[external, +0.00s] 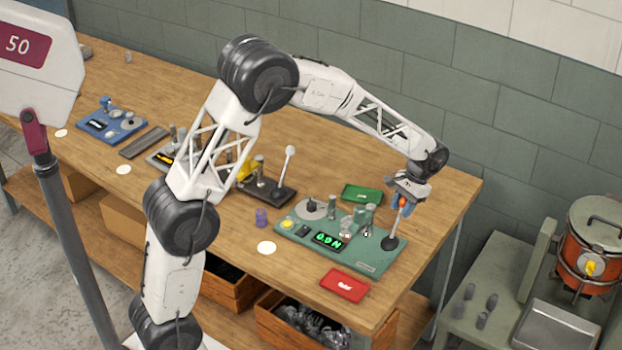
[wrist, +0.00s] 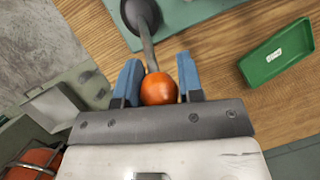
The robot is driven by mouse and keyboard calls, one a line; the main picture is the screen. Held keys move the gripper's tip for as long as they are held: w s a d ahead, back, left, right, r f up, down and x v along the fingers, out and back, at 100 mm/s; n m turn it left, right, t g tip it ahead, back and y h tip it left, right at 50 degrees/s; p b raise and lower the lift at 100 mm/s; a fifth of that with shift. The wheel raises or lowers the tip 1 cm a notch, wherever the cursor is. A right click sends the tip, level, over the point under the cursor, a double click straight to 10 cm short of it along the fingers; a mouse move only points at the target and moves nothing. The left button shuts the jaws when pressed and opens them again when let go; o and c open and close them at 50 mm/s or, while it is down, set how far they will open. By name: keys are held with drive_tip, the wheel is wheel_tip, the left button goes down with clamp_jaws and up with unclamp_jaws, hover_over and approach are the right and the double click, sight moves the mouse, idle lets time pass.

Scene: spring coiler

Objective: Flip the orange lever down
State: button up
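The orange lever has a round orange knob (wrist: 158,88) on a thin grey rod that rises from a black round base (external: 389,243) at the right end of the green board (external: 350,262). In the external view the rod stands up, leaning slightly, and its orange knob (external: 402,201) is partly covered by the fingers. My gripper (wrist: 158,62) points down over the lever, with its blue fingers apart on either side of the knob and rod. The knob sits deep between the fingers, near the palm. I cannot tell whether either finger touches it.
A green tray (external: 362,194) lies behind the board and a red tray (external: 345,285) in front. The green tray also shows in the wrist view (wrist: 277,54). A dark board with a white-knobbed lever (external: 290,151) stands left. The table's right edge is close.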

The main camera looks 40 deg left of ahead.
clamp_jaws()
drive_tip(key=shift+s+r, duration=0.15)
drive_tip(key=shift+s, duration=0.05)
drive_tip(key=shift+s+r+t, duration=0.25)
drive_tip(key=shift+s+t, duration=0.3)
drive_tip(key=shift+t, duration=0.15)
drive_tip(key=shift+s+r+t, duration=0.25)
drive_tip(key=shift+s+t, duration=0.25)
drive_tip(key=shift+t, duration=0.2)
drive_tip(key=s+t, duration=0.6)
drive_tip(key=s, duration=0.2)
drive_tip(key=shift+s+f+n, duration=0.3)
drive_tip(key=shift+s+f, duration=0.1)
drive_tip(key=shift+f, duration=0.05)
